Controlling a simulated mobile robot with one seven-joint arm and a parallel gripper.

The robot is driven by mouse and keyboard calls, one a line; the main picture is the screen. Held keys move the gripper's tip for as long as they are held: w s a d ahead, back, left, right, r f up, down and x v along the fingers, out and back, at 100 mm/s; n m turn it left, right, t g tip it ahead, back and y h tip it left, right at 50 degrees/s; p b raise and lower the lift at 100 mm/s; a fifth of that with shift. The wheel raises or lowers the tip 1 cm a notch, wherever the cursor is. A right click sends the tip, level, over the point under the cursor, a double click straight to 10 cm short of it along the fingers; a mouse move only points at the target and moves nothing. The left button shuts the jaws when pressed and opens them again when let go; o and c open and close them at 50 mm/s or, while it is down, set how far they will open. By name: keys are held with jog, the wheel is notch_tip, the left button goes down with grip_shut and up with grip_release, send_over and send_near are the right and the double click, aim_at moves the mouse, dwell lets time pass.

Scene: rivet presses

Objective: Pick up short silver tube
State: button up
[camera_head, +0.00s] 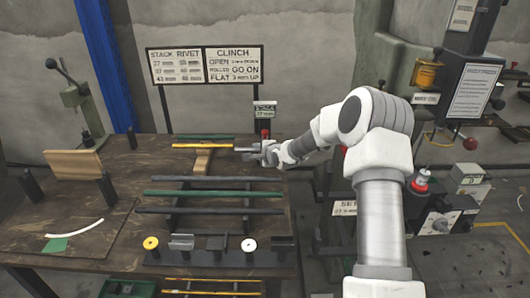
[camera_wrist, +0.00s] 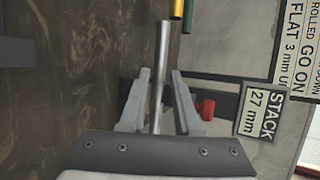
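The short silver tube (camera_wrist: 162,55) lies lengthwise between my gripper's fingers in the wrist view. One end reaches out beyond the fingertips, and the other runs back toward the palm. My gripper (camera_wrist: 160,75) is open, with a gap on either side of the tube. In the head view my gripper (camera_head: 258,150) is at the right back of the wooden table, and a small silver piece of the tube (camera_head: 243,149) shows at its tip. Whether the fingers touch the tube cannot be told.
A yellow tube (camera_head: 203,146) and a green tube (camera_head: 200,137) lie close by, near a wooden block (camera_head: 202,160). Dark and green bars (camera_head: 212,193) lie on a rack in front. A red knob (camera_wrist: 207,109) and a STACK sign (camera_wrist: 262,112) stand beside the gripper.

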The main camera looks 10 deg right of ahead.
aim_at(253, 150)
jog(key=shift+x, duration=1.7)
jog(key=shift+c, duration=0.2)
grip_shut()
